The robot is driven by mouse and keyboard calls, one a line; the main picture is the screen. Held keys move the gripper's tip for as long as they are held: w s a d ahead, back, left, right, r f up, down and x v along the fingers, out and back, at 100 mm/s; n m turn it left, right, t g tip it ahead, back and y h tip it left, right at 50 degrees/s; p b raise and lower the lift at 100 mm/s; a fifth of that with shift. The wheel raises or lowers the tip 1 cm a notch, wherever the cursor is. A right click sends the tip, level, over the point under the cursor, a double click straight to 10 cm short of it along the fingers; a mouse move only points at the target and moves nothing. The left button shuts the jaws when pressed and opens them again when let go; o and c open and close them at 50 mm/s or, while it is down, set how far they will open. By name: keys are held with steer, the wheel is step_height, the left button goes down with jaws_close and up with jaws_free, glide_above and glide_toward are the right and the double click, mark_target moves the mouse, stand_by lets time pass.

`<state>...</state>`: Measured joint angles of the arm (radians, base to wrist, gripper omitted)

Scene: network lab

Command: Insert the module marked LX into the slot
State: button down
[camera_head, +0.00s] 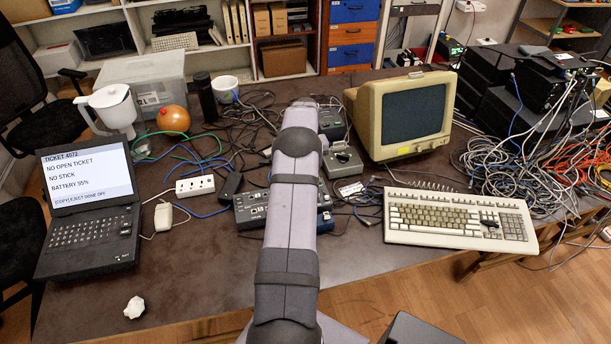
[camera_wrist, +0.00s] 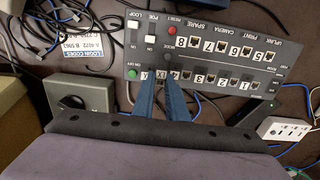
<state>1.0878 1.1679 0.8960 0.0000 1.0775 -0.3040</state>
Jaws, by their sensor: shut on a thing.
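In the wrist view my gripper (camera_wrist: 160,82) points at the lower left edge of a dark switch panel (camera_wrist: 205,62). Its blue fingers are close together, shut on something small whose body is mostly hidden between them. A small white tag (camera_wrist: 160,75) with upside-down letters, perhaps ending in X, shows at the fingertips. Another white tag (camera_wrist: 145,75) sits just left of it. I cannot read either tag surely, nor tell if the held piece is inside a slot or in front of it. In the head view my arm covers the gripper and part of the panel (camera_head: 250,210).
A grey box with a knob (camera_wrist: 75,100) stands left of my fingers. A white power strip (camera_wrist: 285,128) and a black adapter (camera_wrist: 240,115) lie to the right. Cables run around the panel. A laptop (camera_head: 85,220), beige monitor (camera_head: 410,115) and keyboard (camera_head: 455,215) flank my arm.

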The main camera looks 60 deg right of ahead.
steer(key=shift+f, duration=0.3)
steer(key=c, duration=1.7)
jaws_free()
steer(key=shift+r+b, duration=1.3)
steer(key=shift+r, duration=2.35)
